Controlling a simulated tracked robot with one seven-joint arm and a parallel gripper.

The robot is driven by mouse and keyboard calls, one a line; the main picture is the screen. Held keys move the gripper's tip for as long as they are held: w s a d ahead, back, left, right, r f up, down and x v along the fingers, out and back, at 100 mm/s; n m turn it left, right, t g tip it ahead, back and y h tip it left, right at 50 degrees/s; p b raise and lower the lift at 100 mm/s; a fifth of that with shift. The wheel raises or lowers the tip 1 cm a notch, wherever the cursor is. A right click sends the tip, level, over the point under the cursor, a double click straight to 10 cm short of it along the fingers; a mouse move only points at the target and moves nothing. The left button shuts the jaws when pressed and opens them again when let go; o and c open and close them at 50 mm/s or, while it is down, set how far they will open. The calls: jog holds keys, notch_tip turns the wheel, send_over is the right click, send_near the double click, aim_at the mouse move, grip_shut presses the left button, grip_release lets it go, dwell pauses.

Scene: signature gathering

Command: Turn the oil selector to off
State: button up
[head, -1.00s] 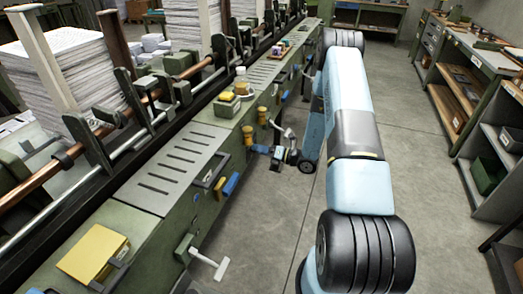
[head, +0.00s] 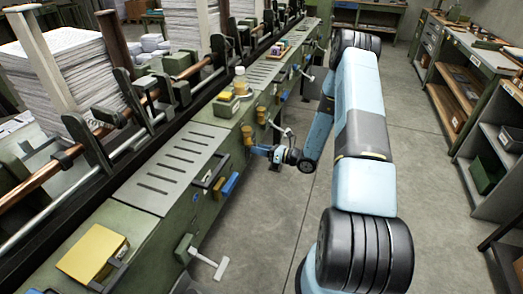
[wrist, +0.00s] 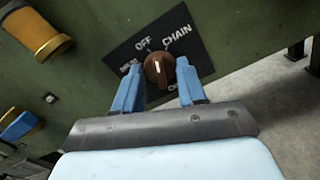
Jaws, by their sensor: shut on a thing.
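The oil selector is a round brown knob (wrist: 158,70) with a white pointer line, on a black label plate (wrist: 200,58) on a green panel. OFF and CHAIN are readable above the knob; other lettering at left and lower right is partly hidden by my fingers. The white line stands about upright in the wrist view, near the OFF and CHAIN side. My gripper (wrist: 159,72) has its blue fingers on either side of the knob, shut on it. In the head view my gripper (head: 262,151) is at the machine's green side; the knob cannot be made out there.
A white T-handle (head: 210,260) sticks out nearer the front. Shelves (head: 490,150) stand at right. The grey floor (head: 270,230) between is clear.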

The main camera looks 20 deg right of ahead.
jog(key=shift+a+n, duration=0.15)
jog(key=shift+n, duration=0.85)
jog(key=shift+a+n, duration=0.1)
jog(key=shift+n, duration=0.9)
jog(key=o, duration=1)
jog(key=shift+o, duration=0.2)
jog(key=shift+d, duration=0.1)
jog(key=v, duration=1.3)
jog(key=shift+s+d, duration=0.25)
jog(key=shift+d, duration=0.05)
jog(key=shift+f, duration=0.1)
